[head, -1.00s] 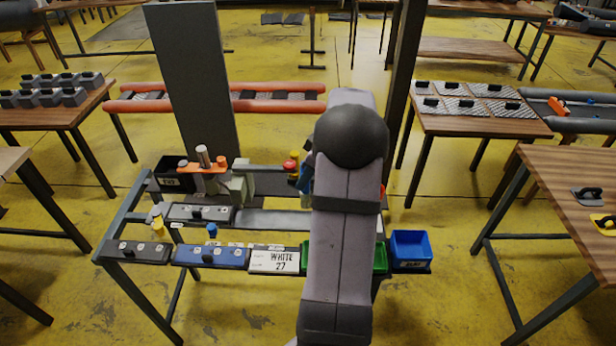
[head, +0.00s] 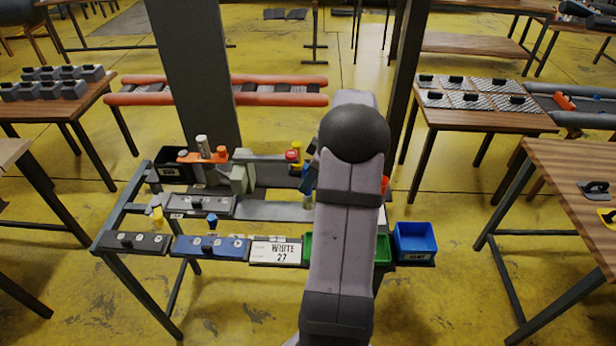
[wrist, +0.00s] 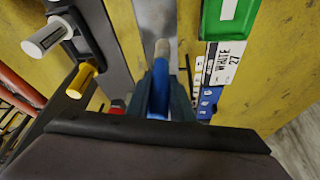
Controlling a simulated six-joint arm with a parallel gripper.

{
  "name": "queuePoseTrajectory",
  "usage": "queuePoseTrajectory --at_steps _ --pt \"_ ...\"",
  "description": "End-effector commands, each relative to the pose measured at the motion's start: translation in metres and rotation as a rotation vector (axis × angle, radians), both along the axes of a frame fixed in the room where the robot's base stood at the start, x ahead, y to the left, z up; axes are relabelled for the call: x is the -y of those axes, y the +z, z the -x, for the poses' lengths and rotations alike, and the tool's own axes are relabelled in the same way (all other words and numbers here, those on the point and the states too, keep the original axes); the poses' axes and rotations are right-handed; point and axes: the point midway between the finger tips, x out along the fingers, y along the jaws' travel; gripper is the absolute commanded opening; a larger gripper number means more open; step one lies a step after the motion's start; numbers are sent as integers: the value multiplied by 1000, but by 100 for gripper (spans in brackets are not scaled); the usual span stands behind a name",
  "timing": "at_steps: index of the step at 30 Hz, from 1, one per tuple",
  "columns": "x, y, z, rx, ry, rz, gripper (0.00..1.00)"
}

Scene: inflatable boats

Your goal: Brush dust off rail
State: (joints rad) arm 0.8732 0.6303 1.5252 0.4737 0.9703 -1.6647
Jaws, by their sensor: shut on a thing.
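My gripper (wrist: 165,105) is shut on a blue-handled brush (wrist: 159,88) with a pale tip. The tip points away from the gripper, over a grey rail (wrist: 155,18) in the wrist view. In the head view the brush (head: 308,182) shows just left of my arm, its tip low near the right part of the grey rail (head: 265,211). I cannot tell whether the tip touches the rail. My arm hides most of the gripper and the rail's right end. Dust on the rail is too small to make out.
A green tray (head: 308,249), a blue bin (head: 414,242) and a label reading WHITE 27 (head: 276,252) line the bench front. A grey-green block (head: 240,178), an orange-handled tool (head: 203,156) and a black bin (head: 172,160) stand behind. Dark posts (head: 403,100) rise at the back.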

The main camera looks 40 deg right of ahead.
Motion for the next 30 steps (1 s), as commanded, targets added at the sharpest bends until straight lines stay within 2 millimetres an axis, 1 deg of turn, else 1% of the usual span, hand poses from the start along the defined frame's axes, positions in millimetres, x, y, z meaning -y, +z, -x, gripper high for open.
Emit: queuePoseTrajectory --at_steps 1,9,11,30 --pt "0 -8 0 0 0 -1 0" --pt "1 -33 1 0 -2 -1 0" --pt "6 -29 5 1 -4 0 0" --pt "47 -32 47 0 -2 0 0"
